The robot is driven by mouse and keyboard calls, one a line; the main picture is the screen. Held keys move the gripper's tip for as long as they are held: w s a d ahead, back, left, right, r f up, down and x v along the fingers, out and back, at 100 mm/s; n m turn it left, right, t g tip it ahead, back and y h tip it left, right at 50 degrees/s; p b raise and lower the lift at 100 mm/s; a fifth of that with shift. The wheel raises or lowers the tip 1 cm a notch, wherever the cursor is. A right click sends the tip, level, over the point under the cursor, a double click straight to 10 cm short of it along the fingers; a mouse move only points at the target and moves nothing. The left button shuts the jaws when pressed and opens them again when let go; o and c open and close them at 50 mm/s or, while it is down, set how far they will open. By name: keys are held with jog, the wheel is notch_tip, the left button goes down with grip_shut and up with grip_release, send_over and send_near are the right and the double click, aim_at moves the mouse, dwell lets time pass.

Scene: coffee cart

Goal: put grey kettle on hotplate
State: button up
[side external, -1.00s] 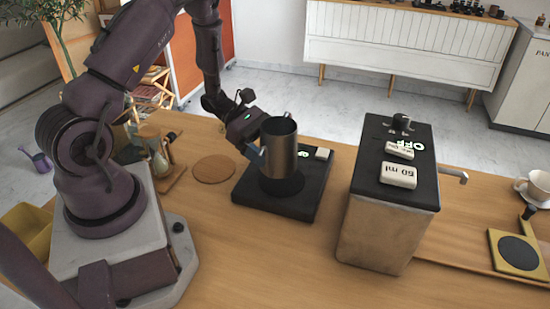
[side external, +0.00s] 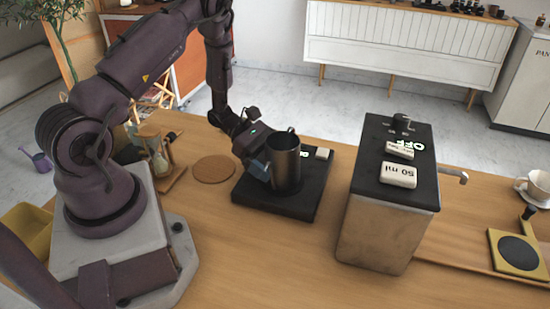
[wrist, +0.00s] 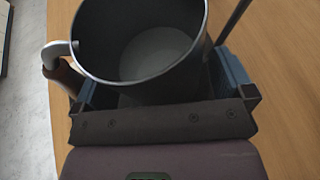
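The grey kettle (side external: 286,165) is a dark metal cylinder, upright over the middle of the black hotplate (side external: 308,207). Its base looks down on the plate, though the exact contact is hard to make out. My gripper (side external: 264,167) is at the kettle's left side in the side view. In the wrist view, my gripper's blue fingers (wrist: 165,85) lie on either side of the kettle (wrist: 140,45) and seem closed on it. Its open top and light inner bottom show there, with a pale handle at the left. The finger contacts are partly hidden.
A tall machine (side external: 385,220) with a black top and "50 ml" label stands right of the hotplate. A round cork mat (side external: 214,169) lies to its left. The table front is clear.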

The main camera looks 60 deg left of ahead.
jog(key=shift+r, duration=0.1)
jog(key=v, duration=1.2)
jog(key=d+r+m+g+y, duration=0.3)
jog(key=d+r+m+g, duration=0.3)
jog(key=d+r+m, duration=0.6)
jog(key=s+d+r+m+t+y, duration=0.4)
jog(key=s+d+r+m+y, duration=0.2)
jog(key=r+m, duration=0.5)
jog(key=s+y, duration=0.2)
jog(key=s, duration=0.1)
jog(key=shift+r+m+t+y, duration=0.3)
jog(key=shift+r, duration=0.05)
